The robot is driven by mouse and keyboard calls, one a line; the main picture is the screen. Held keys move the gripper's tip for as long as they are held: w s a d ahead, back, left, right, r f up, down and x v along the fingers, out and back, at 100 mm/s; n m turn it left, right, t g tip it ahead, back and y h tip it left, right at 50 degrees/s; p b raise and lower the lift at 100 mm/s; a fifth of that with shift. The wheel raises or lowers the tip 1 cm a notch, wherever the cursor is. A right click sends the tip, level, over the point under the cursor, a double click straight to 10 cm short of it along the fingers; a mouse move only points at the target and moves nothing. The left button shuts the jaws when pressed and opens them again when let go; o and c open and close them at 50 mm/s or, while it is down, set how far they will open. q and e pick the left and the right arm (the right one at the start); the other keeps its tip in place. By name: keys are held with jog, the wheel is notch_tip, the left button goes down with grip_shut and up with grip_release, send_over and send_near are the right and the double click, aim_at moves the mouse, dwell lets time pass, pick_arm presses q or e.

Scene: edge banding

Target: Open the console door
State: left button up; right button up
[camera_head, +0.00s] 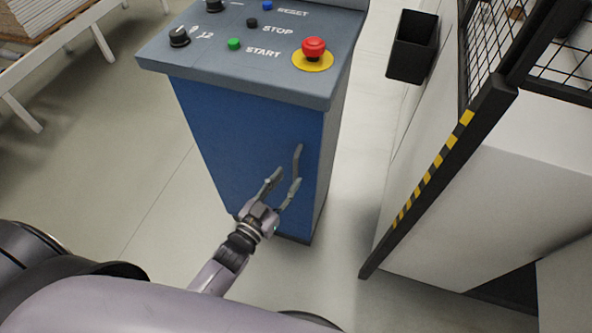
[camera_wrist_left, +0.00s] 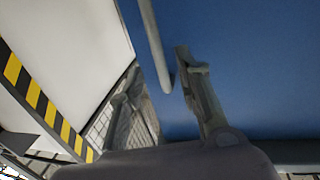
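The console (camera_head: 255,85) has a grey top and a blue front door (camera_head: 225,130), which looks closed. A grey bar handle (camera_head: 298,158) stands upright near the door's right edge. My left gripper (camera_head: 282,181) is open in front of the door at the handle's lower end. In the left wrist view, the handle (camera_wrist_left: 154,45) comes down from the top and its lower end shows between the two spread fingers. I cannot tell whether either finger touches it. My right gripper is not in view.
The console top carries a red emergency button (camera_head: 313,48), a green button (camera_head: 234,44) and knobs. A white machine (camera_head: 470,200) with a yellow-black striped frame edge (camera_head: 435,170) and a black bin (camera_head: 412,47) stand to the right. Floor left of the console is clear.

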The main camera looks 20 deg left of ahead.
aim_at(296, 169)
pick_arm(q)
jog(key=b+x, duration=0.1)
jog(key=x, duration=0.4)
jog(key=shift+w+d, duration=0.1)
jog(key=shift+w, duration=0.15)
grip_shut()
dwell(0.7)
